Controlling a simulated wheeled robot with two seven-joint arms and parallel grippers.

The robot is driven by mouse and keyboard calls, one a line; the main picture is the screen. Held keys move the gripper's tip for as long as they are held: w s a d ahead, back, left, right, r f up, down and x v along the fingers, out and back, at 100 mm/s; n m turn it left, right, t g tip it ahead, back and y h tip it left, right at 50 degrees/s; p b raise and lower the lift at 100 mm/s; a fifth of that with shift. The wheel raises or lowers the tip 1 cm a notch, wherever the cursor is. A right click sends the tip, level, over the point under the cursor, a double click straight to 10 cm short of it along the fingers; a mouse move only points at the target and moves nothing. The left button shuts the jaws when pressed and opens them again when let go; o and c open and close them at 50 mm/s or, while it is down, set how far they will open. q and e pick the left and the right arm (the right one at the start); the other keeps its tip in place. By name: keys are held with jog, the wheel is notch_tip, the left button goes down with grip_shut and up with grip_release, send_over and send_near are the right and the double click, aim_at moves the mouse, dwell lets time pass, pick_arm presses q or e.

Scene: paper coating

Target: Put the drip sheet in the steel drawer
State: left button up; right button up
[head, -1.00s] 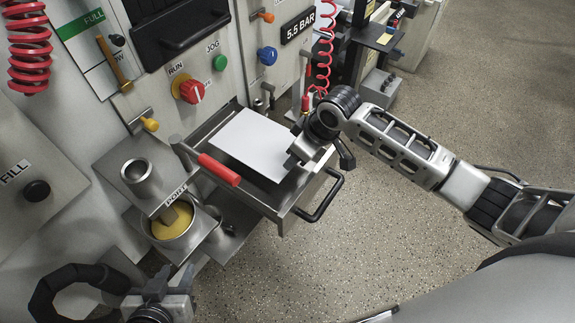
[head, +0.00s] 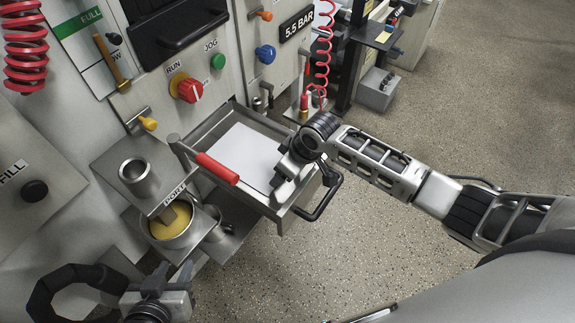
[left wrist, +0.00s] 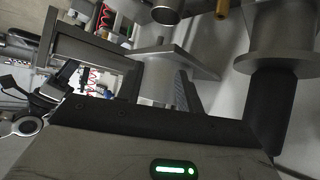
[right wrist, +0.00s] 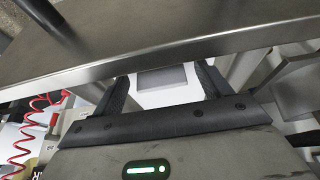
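The white drip sheet (head: 245,153) lies flat inside the pulled-out steel drawer (head: 283,219), within its walls. It also shows between the fingers in the right wrist view (right wrist: 147,97). My right gripper (head: 279,188) is at the sheet's near right corner, over the drawer. Its fingers (right wrist: 165,80) stand apart, with the drawer's metal edge crossing above them in that view. My left gripper (head: 172,280) is low at the left, below the cup stand and away from the sheet. Its fingers (left wrist: 165,85) are wide apart and empty.
A red-gripped bar (head: 217,168) crosses the drawer's left side. A black handle (head: 322,204) sits on its front. A steel cup (head: 135,171) and a pot of yellow liquid (head: 172,221) stand left of it.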

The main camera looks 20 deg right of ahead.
jog(key=p+v, duration=0.1)
jog(key=v, duration=1.1)
dwell(0.4)
jog(key=s+a, duration=0.1)
jog(key=s, duration=0.1)
jog(key=s+a+f, duration=0.1)
jog(key=s, duration=0.1)
jog(key=shift+a, duration=0.25)
jog(key=s+d+m+h, duration=0.1)
jog(key=s+d+m, duration=0.2)
jog(key=s, duration=0.5)
jog(key=s+d+m+h, duration=0.2)
jog(key=s+d+m, duration=0.1)
jog(key=s, duration=0.6)
jog(key=w+a+f+n+t+y, duration=0.1)
jog(key=w+a+f+t+y, duration=0.2)
jog(key=w+a+f+t, duration=0.2)
jog(key=shift+w+f+t, duration=0.7)
jog(key=shift+f+t, duration=0.2)
jog(key=shift+f, duration=0.75)
